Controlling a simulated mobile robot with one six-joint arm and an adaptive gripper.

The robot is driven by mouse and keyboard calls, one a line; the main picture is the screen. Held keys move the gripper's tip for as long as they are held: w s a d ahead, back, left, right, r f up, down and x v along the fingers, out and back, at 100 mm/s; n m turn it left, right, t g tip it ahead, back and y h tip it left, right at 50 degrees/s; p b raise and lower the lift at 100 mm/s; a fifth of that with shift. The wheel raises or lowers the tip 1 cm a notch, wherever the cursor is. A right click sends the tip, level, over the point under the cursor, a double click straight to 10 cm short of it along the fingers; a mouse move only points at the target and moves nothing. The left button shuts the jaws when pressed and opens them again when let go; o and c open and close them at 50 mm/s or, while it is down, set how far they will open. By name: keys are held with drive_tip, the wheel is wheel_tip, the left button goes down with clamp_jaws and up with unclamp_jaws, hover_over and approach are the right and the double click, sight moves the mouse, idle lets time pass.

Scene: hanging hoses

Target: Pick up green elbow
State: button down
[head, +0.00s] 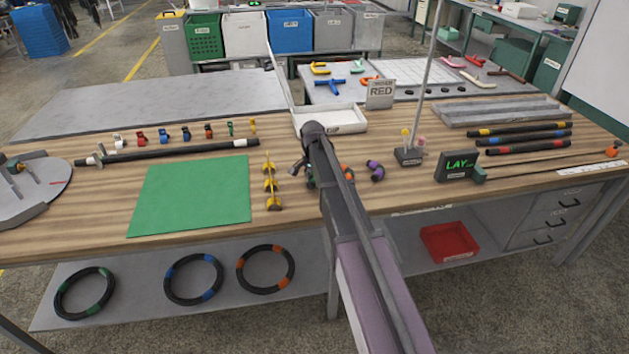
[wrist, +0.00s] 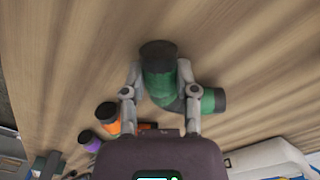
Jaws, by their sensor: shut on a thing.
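The green elbow (wrist: 158,82) is a bent tube, green with dark ends. In the wrist view it sits between the two fingers of my gripper (wrist: 160,88), which is shut on it. The wooden bench top (wrist: 60,50) lies behind the elbow; I cannot tell whether the elbow touches it. In the head view my gripper (head: 308,170) is over the middle of the bench, and my arm hides most of the elbow.
An orange elbow (head: 348,173) and a purple elbow (head: 376,170) lie just right of my gripper. A yellow fitting rack (head: 270,183) and a green mat (head: 190,195) are to the left. A white tray (head: 345,127) stands behind. Bare wood lies in front.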

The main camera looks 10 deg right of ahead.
drive_tip(key=shift+r+p, duration=1.65)
drive_tip(key=shift+r, duration=0.15)
drive_tip(key=s+d+p, duration=0.1)
drive_tip(key=s+d, duration=0.1)
drive_tip(key=s, duration=1.4)
drive_tip(key=shift+r, duration=0.45)
drive_tip(key=shift+d, duration=0.15)
